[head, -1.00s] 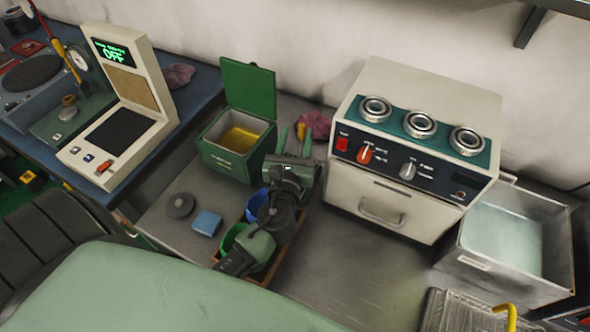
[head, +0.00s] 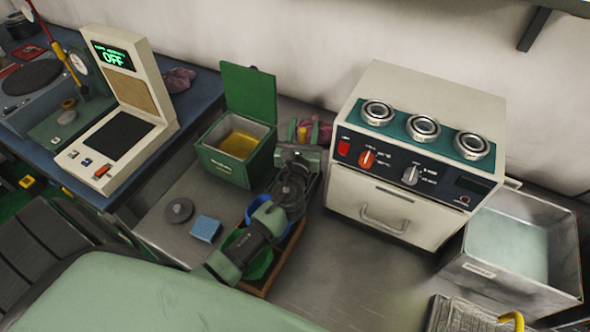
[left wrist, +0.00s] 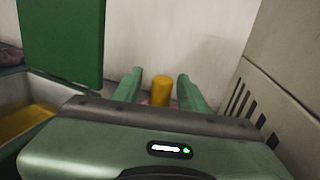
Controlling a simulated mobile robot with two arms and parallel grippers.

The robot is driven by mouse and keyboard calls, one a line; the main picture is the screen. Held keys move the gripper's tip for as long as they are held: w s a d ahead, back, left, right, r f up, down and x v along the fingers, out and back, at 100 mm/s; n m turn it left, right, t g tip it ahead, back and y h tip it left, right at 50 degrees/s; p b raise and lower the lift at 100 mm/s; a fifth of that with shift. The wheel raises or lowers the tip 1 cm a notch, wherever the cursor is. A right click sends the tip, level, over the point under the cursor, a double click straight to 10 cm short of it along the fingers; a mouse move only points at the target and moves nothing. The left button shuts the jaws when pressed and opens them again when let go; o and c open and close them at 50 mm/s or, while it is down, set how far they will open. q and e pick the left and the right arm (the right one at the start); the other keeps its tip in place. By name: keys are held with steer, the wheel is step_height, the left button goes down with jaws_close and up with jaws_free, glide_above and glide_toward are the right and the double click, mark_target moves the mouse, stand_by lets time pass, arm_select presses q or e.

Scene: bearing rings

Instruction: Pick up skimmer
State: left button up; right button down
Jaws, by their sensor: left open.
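My left gripper (head: 303,131) is open, between the green box and the white oven, with its fingers pointing to the wall. In the left wrist view its two green fingers (left wrist: 160,88) stand apart. An upright yellow cylinder (left wrist: 161,91) shows between them; I cannot tell whether it is close enough to touch. A yellow hooked handle (head: 513,318) shows at the bottom right of the head view, cut off by the edge. It may belong to the skimmer, but I cannot tell. My right gripper is not in view.
A green lidded box (head: 222,166) with yellow contents stands left of my gripper, and the white oven (head: 352,215) with bearing rings on top stands right. A pink cloth (head: 325,131) lies behind. A metal basin (head: 470,271) and a wire rack (head: 447,318) are at the right.

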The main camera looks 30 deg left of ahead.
arm_select(q)
jaws_close()
stand_by(1.4)
